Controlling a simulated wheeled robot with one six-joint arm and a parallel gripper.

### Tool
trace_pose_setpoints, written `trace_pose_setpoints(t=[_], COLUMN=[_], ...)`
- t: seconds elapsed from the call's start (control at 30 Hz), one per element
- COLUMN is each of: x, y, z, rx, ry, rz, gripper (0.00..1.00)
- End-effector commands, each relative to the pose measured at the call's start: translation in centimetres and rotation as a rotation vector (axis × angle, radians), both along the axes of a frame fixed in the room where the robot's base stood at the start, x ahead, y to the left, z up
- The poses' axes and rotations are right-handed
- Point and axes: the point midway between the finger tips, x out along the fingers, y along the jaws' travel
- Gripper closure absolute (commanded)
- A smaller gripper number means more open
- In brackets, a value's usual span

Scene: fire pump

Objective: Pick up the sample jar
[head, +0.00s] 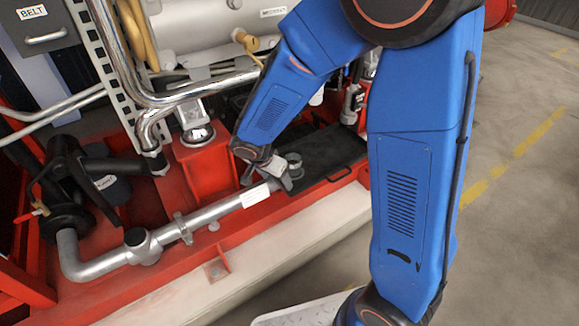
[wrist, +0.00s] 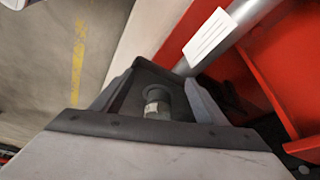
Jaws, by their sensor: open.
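The sample jar seems to be the small grey round piece (head: 294,160) at the near left end of a black tray (head: 325,159) in the head view. In the wrist view the jar (wrist: 156,103) shows between my two fingers, with a dark rim and a paler patch. My gripper (head: 282,174) is low beside the jar, its fingers open and on either side of it. I cannot tell whether a finger touches it. The gripper body hides part of the jar.
A grey pipe (head: 215,211) with a white label runs along the red frame (head: 205,170) close to my gripper. A pale concrete plinth (head: 240,255) edges the frame. Larger pipes and a silver cylinder (head: 205,25) stand behind. Open floor (head: 520,230) lies to the right.

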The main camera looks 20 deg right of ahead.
Motion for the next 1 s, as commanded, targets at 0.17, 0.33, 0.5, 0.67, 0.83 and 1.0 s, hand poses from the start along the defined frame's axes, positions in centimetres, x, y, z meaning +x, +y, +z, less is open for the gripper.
trace_pose_setpoints(t=[0.17, 0.33, 0.5, 0.67, 0.83, 1.0], x=[0.3, 1.1, 2.7, 4.2, 5.3, 5.7], y=[1.1, 0.4, -1.6, -3.4, -4.6, -5.0], z=[-1.4, -1.5, -1.5, -1.5, -1.5, -1.5], rx=[0.002, 0.003, 0.003, 0.002, 0.002, 0.002], ry=[-0.007, -0.01, -0.01, -0.009, -0.009, -0.009], rz=[-0.021, -0.028, -0.028, -0.028, -0.026, -0.026], gripper=[0.33, 0.33, 0.33, 0.33, 0.33, 0.33])
